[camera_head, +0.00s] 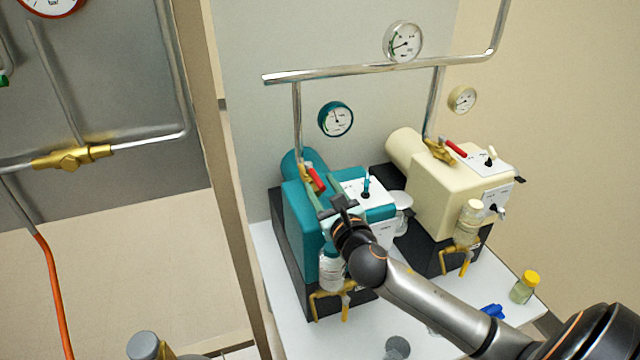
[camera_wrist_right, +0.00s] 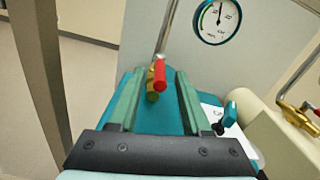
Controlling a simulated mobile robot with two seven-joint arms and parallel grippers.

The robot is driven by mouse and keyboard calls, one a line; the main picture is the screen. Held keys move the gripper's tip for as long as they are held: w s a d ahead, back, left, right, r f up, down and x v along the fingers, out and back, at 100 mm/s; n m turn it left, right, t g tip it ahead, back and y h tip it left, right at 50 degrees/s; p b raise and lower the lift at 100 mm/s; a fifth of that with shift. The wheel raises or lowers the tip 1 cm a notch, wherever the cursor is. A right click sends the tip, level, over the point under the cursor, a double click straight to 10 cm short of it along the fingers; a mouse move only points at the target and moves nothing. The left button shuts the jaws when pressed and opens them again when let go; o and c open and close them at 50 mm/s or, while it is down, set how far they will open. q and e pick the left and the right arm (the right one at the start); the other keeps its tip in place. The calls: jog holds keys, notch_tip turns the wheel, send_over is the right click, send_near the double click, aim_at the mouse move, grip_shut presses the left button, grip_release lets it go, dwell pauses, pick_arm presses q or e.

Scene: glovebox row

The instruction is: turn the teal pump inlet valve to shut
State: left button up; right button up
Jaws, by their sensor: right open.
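The teal pump (camera_head: 303,222) stands on the white bench. Its inlet valve is a brass body with a red lever (camera_head: 316,180), at the foot of the steel pipe that comes down to the pump. The lever points down and toward me in the head view. My right gripper (camera_head: 321,184) is open above the pump, a finger on each side of the valve. In the right wrist view the red lever (camera_wrist_right: 159,76) and brass body (camera_wrist_right: 152,97) show between the two green fingers; no finger visibly touches the lever. My left gripper is not in view.
A cream pump (camera_head: 440,190) with its own red-levered valve (camera_head: 453,147) stands close on the right. A teal gauge (camera_head: 336,119) hangs behind. A pipe (camera_head: 340,72) runs across above. A yellow-capped bottle (camera_head: 524,288) stands at the bench's right. A post (camera_head: 222,150) rises on the left.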

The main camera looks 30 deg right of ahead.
jog(key=shift+w+d, duration=0.15)
jog(key=shift+w, duration=0.5)
jog(key=shift+c, duration=0.3)
grip_shut()
dwell(0.7)
